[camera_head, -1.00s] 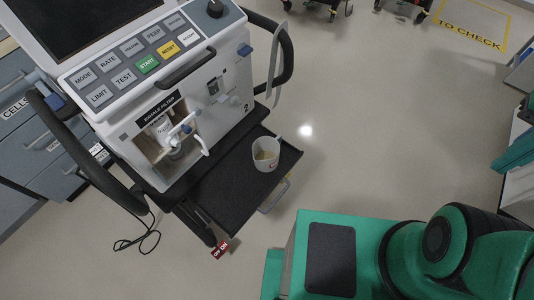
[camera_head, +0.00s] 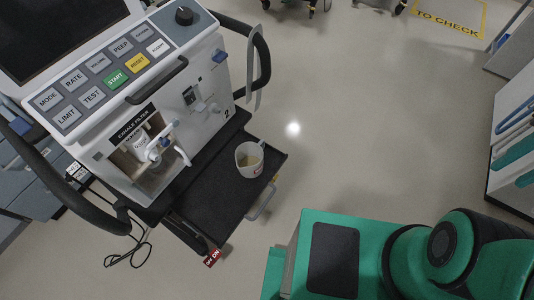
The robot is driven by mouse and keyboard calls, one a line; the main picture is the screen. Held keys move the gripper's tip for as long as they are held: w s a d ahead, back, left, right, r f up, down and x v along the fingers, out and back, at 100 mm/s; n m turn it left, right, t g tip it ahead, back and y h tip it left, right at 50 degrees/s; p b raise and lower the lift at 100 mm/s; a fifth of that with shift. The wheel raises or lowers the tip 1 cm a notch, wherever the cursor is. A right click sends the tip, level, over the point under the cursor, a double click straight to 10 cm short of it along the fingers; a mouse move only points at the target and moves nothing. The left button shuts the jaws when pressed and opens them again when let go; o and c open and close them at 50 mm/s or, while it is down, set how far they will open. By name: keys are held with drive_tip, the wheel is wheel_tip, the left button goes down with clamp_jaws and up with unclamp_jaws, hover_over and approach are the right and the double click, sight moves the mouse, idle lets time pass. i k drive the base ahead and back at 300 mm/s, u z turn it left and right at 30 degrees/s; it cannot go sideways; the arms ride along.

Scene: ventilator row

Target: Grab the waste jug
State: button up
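A small white jug (camera_head: 249,160) with a little yellowish liquid inside stands upright on the black pull-out tray (camera_head: 212,203) of the ventilator cart. It sits near the tray's right end, and nothing touches it. The white ventilator (camera_head: 190,110) with its button panel rises behind and to the left of the tray. My green arm shows at the lower right, apart from the jug. My gripper is not in the picture.
A black push handle (camera_head: 262,55) curves out at the cart's right side. A cable (camera_head: 130,252) lies on the floor at the lower left. Bare floor (camera_head: 370,130) spreads right of the cart. A rack with teal and blue items (camera_head: 515,140) stands at the right edge.

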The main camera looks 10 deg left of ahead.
sight(249, 156)
drive_tip(key=z, duration=1.05)
drive_tip(key=k, duration=2.85)
drive_tip(key=u, duration=0.9)
drive_tip(key=i, duration=1)
drive_tip(key=u, duration=0.05)
